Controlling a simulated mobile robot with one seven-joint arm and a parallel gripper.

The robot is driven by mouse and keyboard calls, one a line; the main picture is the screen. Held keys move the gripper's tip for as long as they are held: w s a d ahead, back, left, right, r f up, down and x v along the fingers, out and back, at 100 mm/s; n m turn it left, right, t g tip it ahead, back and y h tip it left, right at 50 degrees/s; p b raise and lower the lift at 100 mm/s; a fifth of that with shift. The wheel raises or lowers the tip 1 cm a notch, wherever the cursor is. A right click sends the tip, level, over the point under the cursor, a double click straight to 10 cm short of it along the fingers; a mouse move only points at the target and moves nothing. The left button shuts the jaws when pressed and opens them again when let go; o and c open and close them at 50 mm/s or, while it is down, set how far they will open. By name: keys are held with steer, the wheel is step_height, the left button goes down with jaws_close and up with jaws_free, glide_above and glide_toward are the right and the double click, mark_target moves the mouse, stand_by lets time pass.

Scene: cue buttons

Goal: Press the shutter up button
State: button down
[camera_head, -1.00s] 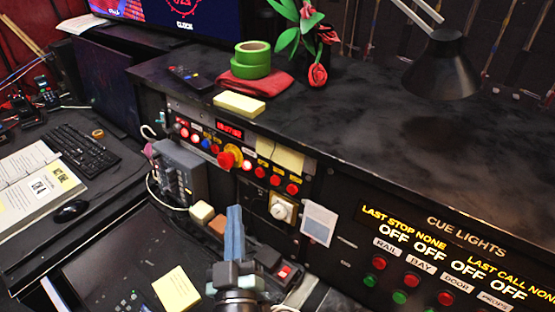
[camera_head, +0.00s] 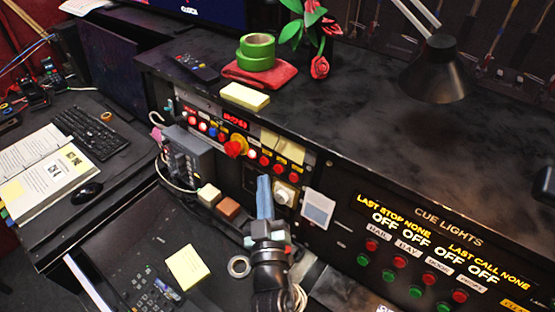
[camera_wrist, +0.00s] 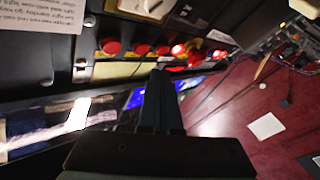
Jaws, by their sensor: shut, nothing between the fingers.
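The button panel (camera_head: 222,133) is set in the front of the black console, with a row of red and blue buttons and a yellow-based emergency knob (camera_head: 235,147). To its right, several red buttons (camera_head: 265,161) sit under small yellow labels; the lettering is too small to read, so I cannot tell which is shutter up. Red buttons (camera_wrist: 140,48) also show in the wrist view, beyond the fingertips. My gripper (camera_head: 263,180) is shut and empty, its pale blue fingers pointing up at the panel just below the right-hand red buttons. I cannot tell whether it touches anything.
A white dial (camera_head: 284,195) and a pale card (camera_head: 318,207) are right of my fingers. The cue lights panel (camera_head: 430,250) is at the lower right.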

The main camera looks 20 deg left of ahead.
mark_target(278, 169)
steer(key=shift+w+d+f+p, duration=0.1)
steer(key=shift+w+d+p, duration=0.05)
steer(key=shift+w, duration=0.25)
steer(key=shift+w+d+f+p, duration=0.1)
steer(key=shift+w+p, duration=0.05)
steer(key=shift+w, duration=0.25)
stand_by(1.5)
steer(key=shift+w+d, duration=0.15)
steer(key=shift+w, duration=0.25)
